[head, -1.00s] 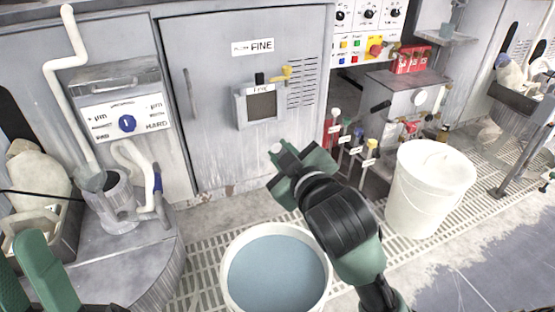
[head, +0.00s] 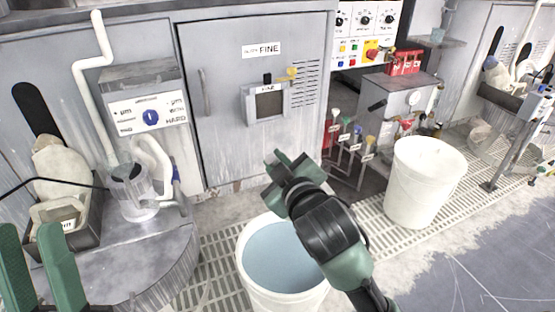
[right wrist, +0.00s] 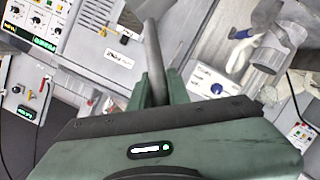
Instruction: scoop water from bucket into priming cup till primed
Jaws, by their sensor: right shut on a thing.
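The bucket (head: 243,286) is white and full of blue-grey water, standing on the floor grating. My right gripper (head: 283,163) is above its far rim. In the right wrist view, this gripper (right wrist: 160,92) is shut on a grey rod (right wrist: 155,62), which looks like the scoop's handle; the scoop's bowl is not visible. A clear cup (head: 133,190), apparently the priming cup, stands by white pipes on the left machine. A clear cylinder, likely the same cup, shows in the right wrist view (right wrist: 280,42). My left gripper (head: 33,240) is open and empty at the lower left.
A grey cabinet door (head: 225,130) closes the back. A grey tray (head: 85,235) holding a pale jug sits left of the cup.

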